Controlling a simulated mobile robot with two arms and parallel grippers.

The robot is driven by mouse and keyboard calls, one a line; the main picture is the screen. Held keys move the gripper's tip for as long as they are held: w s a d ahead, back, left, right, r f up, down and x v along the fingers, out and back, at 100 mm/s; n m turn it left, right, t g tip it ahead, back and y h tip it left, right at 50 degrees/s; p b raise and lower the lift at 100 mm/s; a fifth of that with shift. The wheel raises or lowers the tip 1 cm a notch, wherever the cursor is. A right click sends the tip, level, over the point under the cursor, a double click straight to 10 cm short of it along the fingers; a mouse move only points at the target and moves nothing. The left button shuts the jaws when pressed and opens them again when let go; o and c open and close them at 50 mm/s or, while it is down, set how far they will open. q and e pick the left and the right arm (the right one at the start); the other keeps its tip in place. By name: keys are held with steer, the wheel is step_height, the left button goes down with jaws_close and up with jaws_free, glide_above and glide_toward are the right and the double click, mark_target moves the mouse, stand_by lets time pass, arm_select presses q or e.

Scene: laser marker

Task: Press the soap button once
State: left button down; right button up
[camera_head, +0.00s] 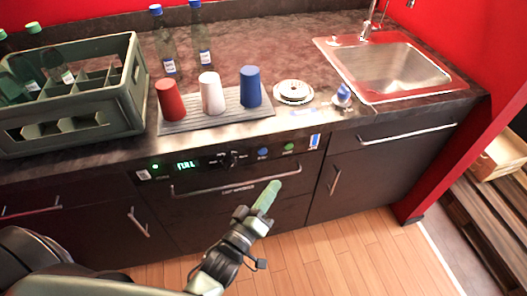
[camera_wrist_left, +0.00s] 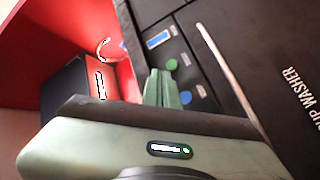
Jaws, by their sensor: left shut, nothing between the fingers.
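The dark front panel of the cup washer (camera_head: 225,160) carries a blue round button (camera_head: 263,153) and a green round button (camera_head: 289,147). Their labels are too small to read, so I cannot tell which is the soap button. The wrist view also shows the green button (camera_wrist_left: 171,64) and the blue button (camera_wrist_left: 186,97). My left gripper (camera_head: 274,186) is shut and empty, in front of the washer and below the buttons in the head view. Its pale green fingers (camera_wrist_left: 161,76) appear beside both buttons in the wrist view, with no visible contact. My right gripper is out of view.
A long handle (camera_head: 225,189) runs across the washer front. A blue-and-white indicator (camera_head: 314,141) sits right of the buttons. Above, a grey drying mat (camera_head: 228,117) holds red, white and blue cups. A green crate (camera_head: 75,125) stands left, a sink (camera_head: 395,75) right.

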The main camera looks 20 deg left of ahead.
mark_target(263, 152)
arm_select(q)
steer(key=w+a+b, duration=0.1)
steer(key=w+a, duration=0.4)
steer(key=w, duration=0.2)
stand_by(0.3)
steer(key=shift+w, duration=0.2)
stand_by(1.7)
steer(key=shift+w+a, duration=0.2)
steer(key=shift+w, duration=0.05)
steer(key=shift+w+a, duration=0.2)
steer(key=shift+w, duration=0.1)
stand_by(0.7)
steer(key=shift+s+d, duration=0.1)
steer(key=shift+s, duration=0.05)
steer(key=shift+s+d+p, duration=0.35)
steer(key=shift+s, duration=0.15)
stand_by(0.4)
